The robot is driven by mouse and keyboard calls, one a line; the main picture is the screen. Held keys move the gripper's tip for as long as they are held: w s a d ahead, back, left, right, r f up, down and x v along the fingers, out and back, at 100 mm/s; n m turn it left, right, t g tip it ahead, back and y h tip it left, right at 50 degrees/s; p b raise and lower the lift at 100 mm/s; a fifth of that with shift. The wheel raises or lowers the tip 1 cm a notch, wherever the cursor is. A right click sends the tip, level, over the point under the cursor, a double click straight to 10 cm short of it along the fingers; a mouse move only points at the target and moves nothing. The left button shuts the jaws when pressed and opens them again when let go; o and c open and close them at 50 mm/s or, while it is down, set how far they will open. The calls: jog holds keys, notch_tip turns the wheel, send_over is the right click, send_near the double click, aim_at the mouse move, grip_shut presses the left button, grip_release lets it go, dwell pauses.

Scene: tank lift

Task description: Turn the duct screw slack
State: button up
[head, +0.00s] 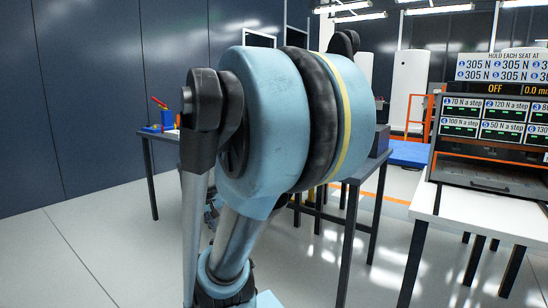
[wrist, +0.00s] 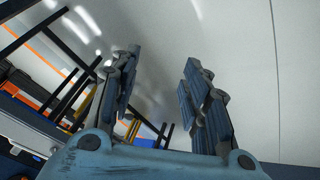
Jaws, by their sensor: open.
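My gripper (wrist: 158,65) shows in the wrist view with its two blue ribbed fingers spread apart. It is open, with nothing between the fingers. I cannot make out a duct screw or a duct in either view. In the head view my own blue arm fills the middle and hides much of what lies behind it. I cannot clearly make out the gripper there.
A dark table (head: 148,138) behind my arm bears a blue holder (head: 167,117) with tools. At right, a white-topped table (head: 480,218) carries a panel unit (head: 490,176) with a display reading OFF. White tanks (head: 408,85) and an orange frame (head: 416,115) stand behind. Floor at left is clear.

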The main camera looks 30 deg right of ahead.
jog(key=w+d+r+m+t+h, duration=0.1)
jog(key=w+d+r+m+h, duration=0.25)
jog(key=w+d, duration=0.55)
jog(key=w+d+r+m+t+h, duration=0.1)
jog(key=w+d+r+m+h, duration=0.2)
jog(key=w+d+h, duration=0.35)
jog(key=w+d+r+m+t+h, duration=0.2)
jog(key=w+d+r+m, duration=0.15)
jog(key=w+d, duration=0.65)
jog(key=shift+n, duration=0.4)
jog(key=x, duration=1.7)
jog(key=shift+w+d+r, duration=0.1)
jog(key=shift+d+r, duration=0.05)
jog(key=shift+d, duration=0.25)
grip_shut()
